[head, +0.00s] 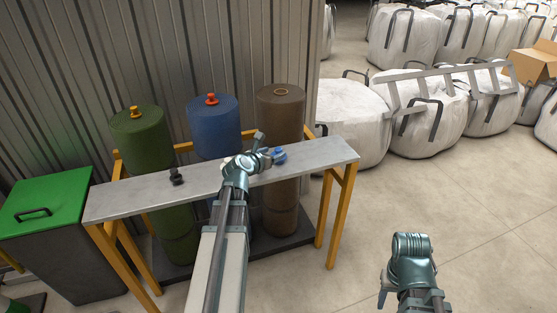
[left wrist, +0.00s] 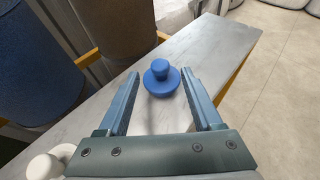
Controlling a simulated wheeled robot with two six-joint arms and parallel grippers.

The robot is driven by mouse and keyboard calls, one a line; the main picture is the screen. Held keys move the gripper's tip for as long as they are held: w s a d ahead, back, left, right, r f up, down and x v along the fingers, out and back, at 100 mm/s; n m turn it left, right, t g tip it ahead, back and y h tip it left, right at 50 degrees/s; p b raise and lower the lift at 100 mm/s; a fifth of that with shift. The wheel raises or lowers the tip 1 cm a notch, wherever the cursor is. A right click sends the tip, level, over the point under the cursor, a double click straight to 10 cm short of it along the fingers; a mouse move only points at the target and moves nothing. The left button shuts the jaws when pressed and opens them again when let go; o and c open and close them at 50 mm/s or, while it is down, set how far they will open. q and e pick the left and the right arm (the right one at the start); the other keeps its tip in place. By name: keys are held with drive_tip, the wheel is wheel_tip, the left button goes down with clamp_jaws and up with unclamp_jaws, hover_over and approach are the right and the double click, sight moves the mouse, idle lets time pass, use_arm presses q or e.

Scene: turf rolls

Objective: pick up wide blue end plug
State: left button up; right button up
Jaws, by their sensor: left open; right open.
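The wide blue end plug (head: 280,156) stands upright on the grey shelf (head: 325,155), near its right part. In the left wrist view the plug (left wrist: 161,80) has a broad round base and a smaller knob on top. My left gripper (head: 268,154) is open over the shelf, close to the plug. In the left wrist view its two fingers (left wrist: 160,76) are on either side of the plug, with gaps showing on both sides. My right gripper (head: 384,297) is low at the right, away from the shelf, and mostly hidden by its own wrist.
A small black plug (head: 177,177) stands on the shelf's left part. A white knobbed object (left wrist: 45,166) is at the wrist view's lower left. Green (head: 142,138), blue (head: 213,125) and brown (head: 281,115) rolls stand behind the shelf. Floor at right is clear.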

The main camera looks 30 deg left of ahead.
sight(277, 150)
use_arm(q)
drive_tip(key=b+x, duration=0.1)
drive_tip(key=x, duration=0.4)
drive_tip(key=shift+w+b, duration=0.2)
drive_tip(key=shift+b, duration=0.2)
drive_tip(key=shift+s+r, duration=0.1)
clamp_jaws()
